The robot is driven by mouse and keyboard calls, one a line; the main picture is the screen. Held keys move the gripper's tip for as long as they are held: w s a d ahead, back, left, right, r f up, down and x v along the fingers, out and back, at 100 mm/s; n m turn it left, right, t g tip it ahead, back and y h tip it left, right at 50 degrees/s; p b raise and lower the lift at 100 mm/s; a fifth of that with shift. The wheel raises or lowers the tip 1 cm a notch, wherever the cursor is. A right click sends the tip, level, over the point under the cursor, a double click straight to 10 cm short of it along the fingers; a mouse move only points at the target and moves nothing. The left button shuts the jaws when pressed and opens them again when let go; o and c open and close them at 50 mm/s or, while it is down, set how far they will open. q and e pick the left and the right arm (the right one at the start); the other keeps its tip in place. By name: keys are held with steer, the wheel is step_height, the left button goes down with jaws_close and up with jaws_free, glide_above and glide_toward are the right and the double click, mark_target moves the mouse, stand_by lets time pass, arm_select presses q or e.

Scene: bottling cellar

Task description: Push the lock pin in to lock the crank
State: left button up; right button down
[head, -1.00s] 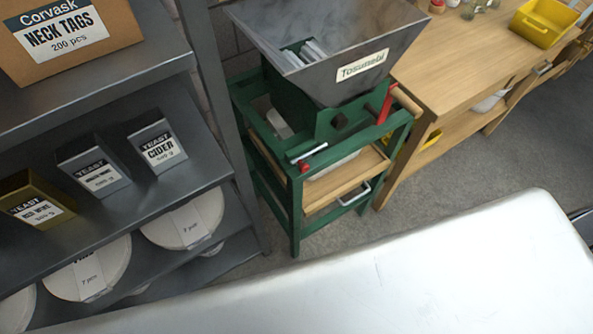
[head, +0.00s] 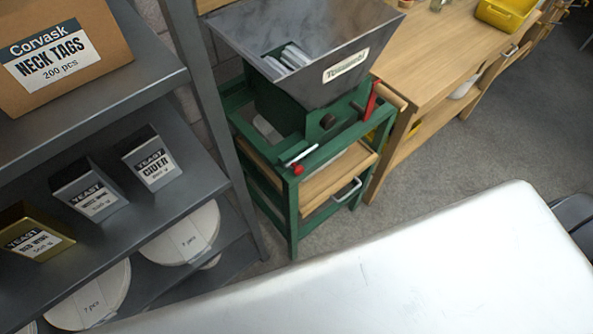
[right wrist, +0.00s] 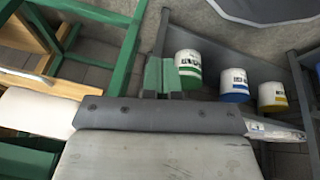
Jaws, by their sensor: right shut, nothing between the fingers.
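The lock pin (head: 299,156) is a thin silver rod with a red knob at the front left corner of the green crusher frame (head: 292,215). How deep it sits cannot be told. The crank (head: 371,100) is a red arm with a wooden handle (head: 388,95) on the crusher's right side. My right gripper (right wrist: 162,76) shows only in the right wrist view, with green fingertips shut and empty. Part of a green frame (right wrist: 118,85) shows to its left, apart from the fingertips. The pin cannot be made out in the right wrist view. My left gripper is not in view.
A grey shelf (head: 95,110) with a cardboard box (head: 62,50) and yeast packs stands left of the crusher. A wooden bench (head: 440,65) stands to the right. A large pale surface fills the lower right. Labelled white tubs (right wrist: 233,84) stand beyond my right gripper.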

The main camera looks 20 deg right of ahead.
steer(key=w+a+r+n+t+p, duration=0.1)
steer(key=w+a+r+n+t, duration=0.3)
steer(key=w+r, duration=0.6)
steer(key=w+r+t+p, duration=0.1)
steer(key=w+r+t, duration=0.1)
steer(key=r, duration=1.1)
steer(key=w+r+t+h, duration=0.1)
steer(key=w+r, duration=0.2)
steer(key=r, duration=1)
steer(key=shift+a+r+t+p, duration=0.25)
steer(key=shift+t+p, duration=0.1)
steer(key=shift+t, duration=0.05)
steer(key=shift+w, duration=0.1)
steer(key=w+d+f+p, duration=0.2)
steer(key=w+d+f, duration=0.1)
steer(key=w+f, duration=0.4)
steer(key=shift+w+f, duration=0.4)
steer(key=shift+w, duration=1.15)
steer(key=shift+a, duration=0.1)
